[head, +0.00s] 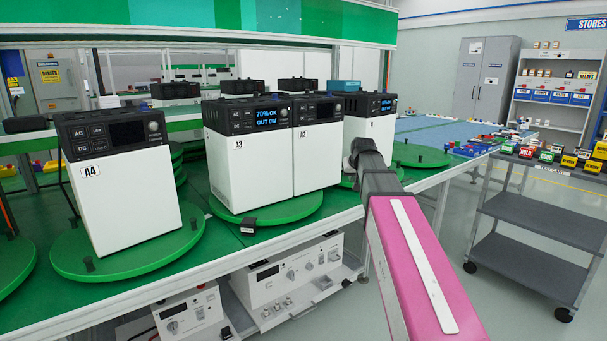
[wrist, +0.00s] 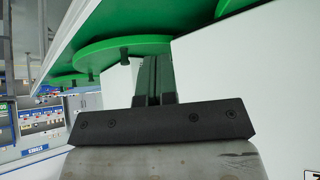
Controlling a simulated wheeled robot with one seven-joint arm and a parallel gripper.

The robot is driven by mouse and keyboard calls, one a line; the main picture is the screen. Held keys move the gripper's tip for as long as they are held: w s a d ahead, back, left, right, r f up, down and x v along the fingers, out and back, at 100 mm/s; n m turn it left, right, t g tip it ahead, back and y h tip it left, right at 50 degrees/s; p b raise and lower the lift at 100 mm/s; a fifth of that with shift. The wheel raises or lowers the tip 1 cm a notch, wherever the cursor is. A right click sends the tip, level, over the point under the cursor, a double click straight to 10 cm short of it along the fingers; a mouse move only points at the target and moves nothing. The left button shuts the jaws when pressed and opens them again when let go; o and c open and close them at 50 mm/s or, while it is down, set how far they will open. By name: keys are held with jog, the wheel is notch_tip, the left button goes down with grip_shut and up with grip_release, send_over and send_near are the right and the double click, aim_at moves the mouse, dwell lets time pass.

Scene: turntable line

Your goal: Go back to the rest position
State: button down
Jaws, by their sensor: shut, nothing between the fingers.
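My pink and grey arm reaches in from the lower right in the head view. Its end, my gripper (head: 355,152), is in front of the rightmost white power unit (head: 378,128). The fingers are mostly hidden there by my arm. In the wrist view my gripper (wrist: 154,62) shows two dark fingers close together, shut and empty. White casing (wrist: 245,60) stands on the right of the fingers in that view. I cannot tell whether the fingers touch it.
White units A4 (head: 126,195), A3 (head: 240,170) and A2 (head: 318,160) stand on green turntables (head: 75,262) along the bench. A grey cart (head: 545,220) stands at right. Floor between bench and cart is clear.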

jog(key=s+f+g, duration=0.3)
jog(key=s+f, duration=1.1)
jog(key=f, duration=0.3)
jog(key=s+f+g, duration=0.4)
jog(key=s+f, duration=1.1)
jog(key=f, duration=0.1)
jog(key=shift+a+f+m+h, duration=0.2)
jog(key=shift+f+m+h, duration=0.1)
jog(key=shift+f+m, duration=0.1)
